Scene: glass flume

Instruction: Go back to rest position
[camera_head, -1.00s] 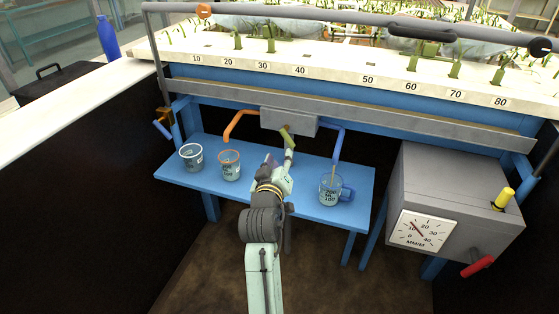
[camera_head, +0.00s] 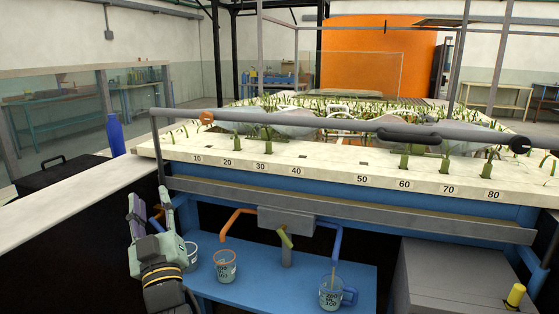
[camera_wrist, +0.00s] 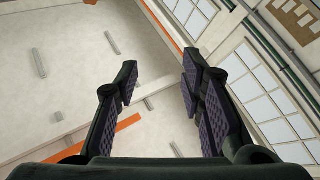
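My gripper (camera_head: 150,212) is raised at the left of the head view, fingers pointing up and apart. In the wrist view my gripper (camera_wrist: 158,85) is open with nothing between its fingers, facing the ceiling and windows. It stands in front of the blue shelf's left end and partly hides a clear cup (camera_head: 192,256). An orange-rimmed cup (camera_head: 225,266) stands right of it, below the orange spout. A measuring jug with a blue handle (camera_head: 331,292) stands below the blue spout.
The flume (camera_head: 330,170) with numbered marks and green plants spans the back, with a grey rail (camera_head: 300,124) along its front. A blue bottle (camera_head: 116,135) and black case (camera_head: 55,175) are at the left. A grey box (camera_head: 455,280) with a yellow knob (camera_head: 515,295) is at the right.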

